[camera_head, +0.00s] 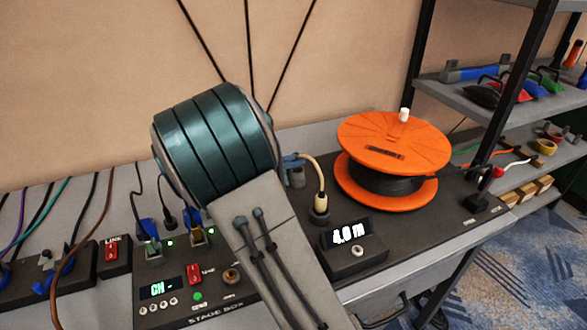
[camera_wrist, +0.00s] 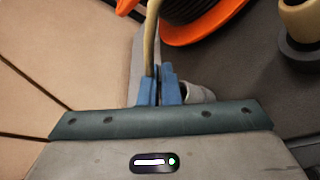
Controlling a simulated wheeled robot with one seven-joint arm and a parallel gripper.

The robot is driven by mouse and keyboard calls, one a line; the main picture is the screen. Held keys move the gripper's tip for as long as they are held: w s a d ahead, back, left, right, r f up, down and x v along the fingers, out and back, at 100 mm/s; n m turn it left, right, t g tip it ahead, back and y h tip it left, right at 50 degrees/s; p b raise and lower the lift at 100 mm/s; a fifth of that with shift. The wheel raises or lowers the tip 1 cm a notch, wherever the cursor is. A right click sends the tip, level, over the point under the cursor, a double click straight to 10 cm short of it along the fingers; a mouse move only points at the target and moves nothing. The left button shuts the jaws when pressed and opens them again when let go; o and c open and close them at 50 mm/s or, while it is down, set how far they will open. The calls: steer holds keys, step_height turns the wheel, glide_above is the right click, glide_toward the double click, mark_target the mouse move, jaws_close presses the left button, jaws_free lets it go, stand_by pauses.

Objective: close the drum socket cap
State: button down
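An orange cable drum (camera_head: 393,145) stands on the bench, right of my gripper; its orange rim shows at the top of the wrist view (camera_wrist: 190,32). A cream cable (camera_head: 317,172) arcs from my fingers to a cream plug with a black collar (camera_head: 319,207), also in the wrist view (camera_wrist: 299,35). My gripper (camera_head: 293,163) has its blue fingers (camera_wrist: 159,88) nearly together, with the cable (camera_wrist: 151,45) running in between them. A grey cylindrical piece (camera_wrist: 198,93) sits against the fingers' right side. I cannot make out a socket cap for certain.
A black box with a "4.0" display (camera_head: 347,240) is right of my arm. A stage box (camera_head: 190,290) with plugs and switches is on the left. Loaded shelves (camera_head: 510,100) stand at the right. Some dark bench surface is clear below the drum.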

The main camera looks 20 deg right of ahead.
steer(key=shift+s+f+m+b, duration=0.25)
steer(key=shift+m+b, duration=0.15)
steer(key=shift+b, duration=0.3)
steer(key=c, duration=1.6)
jaws_free()
steer(key=shift+c, duration=0.2)
steer(key=p+v, duration=0.1)
steer(key=v, duration=1.3)
steer(key=shift+f+p, duration=0.2)
steer(key=shift+p, duration=0.15)
